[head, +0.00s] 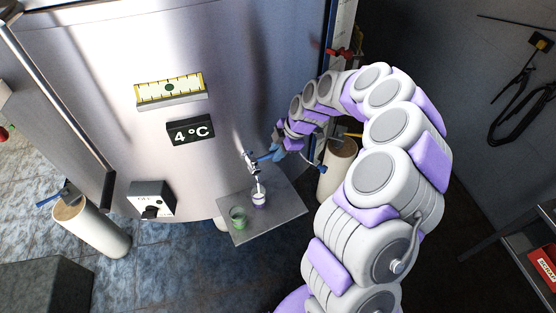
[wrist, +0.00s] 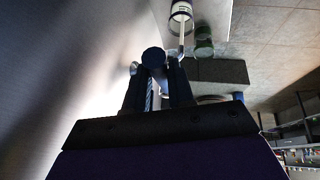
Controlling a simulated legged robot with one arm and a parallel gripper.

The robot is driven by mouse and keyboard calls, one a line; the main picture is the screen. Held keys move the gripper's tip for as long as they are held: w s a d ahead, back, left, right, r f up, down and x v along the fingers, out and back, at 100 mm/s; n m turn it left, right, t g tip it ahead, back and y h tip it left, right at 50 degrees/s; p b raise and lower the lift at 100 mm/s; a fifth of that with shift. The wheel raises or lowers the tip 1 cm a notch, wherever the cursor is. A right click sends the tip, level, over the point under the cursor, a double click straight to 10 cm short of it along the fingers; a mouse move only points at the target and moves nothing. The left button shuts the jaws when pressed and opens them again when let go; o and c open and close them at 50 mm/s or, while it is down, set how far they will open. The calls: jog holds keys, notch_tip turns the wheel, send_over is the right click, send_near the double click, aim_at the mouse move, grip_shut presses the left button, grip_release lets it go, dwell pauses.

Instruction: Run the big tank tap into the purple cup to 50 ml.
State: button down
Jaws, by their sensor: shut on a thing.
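The big tank tap (head: 251,161) is a metal tap on the steel tank front, with a blue lever (head: 270,154). My gripper (head: 279,147) is shut on the lever; in the wrist view my gripper (wrist: 157,88) has its dark fingers around it, with the lever's round blue end (wrist: 153,57) showing. A white stream (head: 260,186) appears to run from the spout into the purple cup (head: 259,204). The cup is upright under the tap, and shows in the wrist view (wrist: 181,10). Its fill level is too small to read.
A grey shelf (head: 285,215) holds the purple cup and a green cup (head: 238,219) to its left. A 4°C display (head: 190,132), yellow gauge (head: 170,90) and dial box (head: 151,199) are on the tank. Pale cylinders stand left (head: 95,228) and right (head: 337,168).

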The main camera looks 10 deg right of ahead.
jog(key=shift+w+f+n+g+b, duration=0.25)
jog(key=shift+n+b, duration=0.25)
jog(key=shift+b, duration=0.25)
jog(key=shift+w+f+n+g+b, duration=0.15)
jog(key=shift+w+n+b, duration=0.3)
jog(key=shift+b, duration=0.3)
jog(key=shift+a+r+n, duration=0.1)
jog(key=shift+r+n, duration=0.05)
jog(key=shift+n, duration=0.1)
jog(key=c, duration=1.4)
grip_release()
jog(key=o, duration=0.3)
jog(key=shift+w, duration=0.25)
jog(key=shift+o, duration=0.7)
jog(key=shift+s+r, duration=0.1)
jog(key=shift+r, duration=0.1)
